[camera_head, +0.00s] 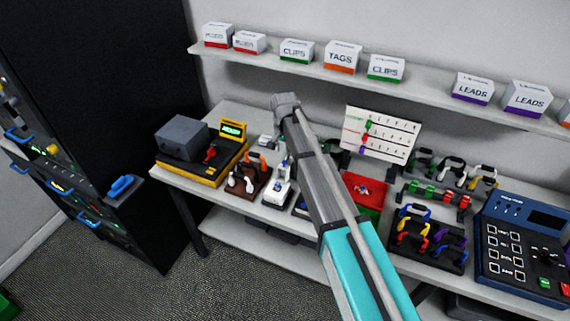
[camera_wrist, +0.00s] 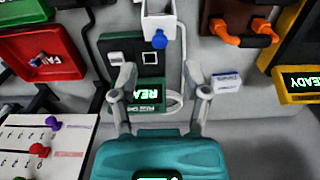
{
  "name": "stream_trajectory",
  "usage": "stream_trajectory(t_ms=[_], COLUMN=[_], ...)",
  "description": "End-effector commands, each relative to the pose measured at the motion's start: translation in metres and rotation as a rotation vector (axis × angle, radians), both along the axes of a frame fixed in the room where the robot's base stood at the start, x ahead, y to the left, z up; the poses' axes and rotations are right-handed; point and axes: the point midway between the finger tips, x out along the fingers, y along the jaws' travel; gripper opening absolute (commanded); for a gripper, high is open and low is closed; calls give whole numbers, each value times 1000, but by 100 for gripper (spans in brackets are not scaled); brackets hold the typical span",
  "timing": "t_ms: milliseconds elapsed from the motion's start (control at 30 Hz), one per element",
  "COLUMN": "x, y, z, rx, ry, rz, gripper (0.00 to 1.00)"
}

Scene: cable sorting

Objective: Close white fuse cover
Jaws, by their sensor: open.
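A white box-shaped part with a blue knob (camera_wrist: 159,28) shows at the top middle of the wrist view. It looks like the white fuse cover, but I cannot tell surely whether it is raised or closed. In the head view, a white unit (camera_head: 277,192) stands near the shelf's front edge. Beside the white part in the wrist view is a dark green box with a lit READY screen (camera_wrist: 149,97). My gripper (camera_wrist: 159,84) is open and empty, its fingers on either side of this box in the picture. In the head view my arm hides much of this area.
A red tray (camera_wrist: 42,55) and a white chart board (camera_wrist: 40,145) lie left in the wrist view. A brown block with an orange handle (camera_wrist: 240,38) and a yellow READY unit (camera_wrist: 292,84) are right. A small white box (camera_wrist: 227,81) sits near the right finger.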

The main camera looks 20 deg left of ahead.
Motion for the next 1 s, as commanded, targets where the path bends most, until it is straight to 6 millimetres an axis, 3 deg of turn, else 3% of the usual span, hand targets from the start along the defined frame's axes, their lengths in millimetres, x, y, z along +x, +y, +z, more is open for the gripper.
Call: stream_trajectory(t_ms=[500,1000], x=[0,1], y=[-1,-1], z=[-41,-50], rx=[0,0], ry=[0,0], rz=[-1,-2], gripper=[60,60])
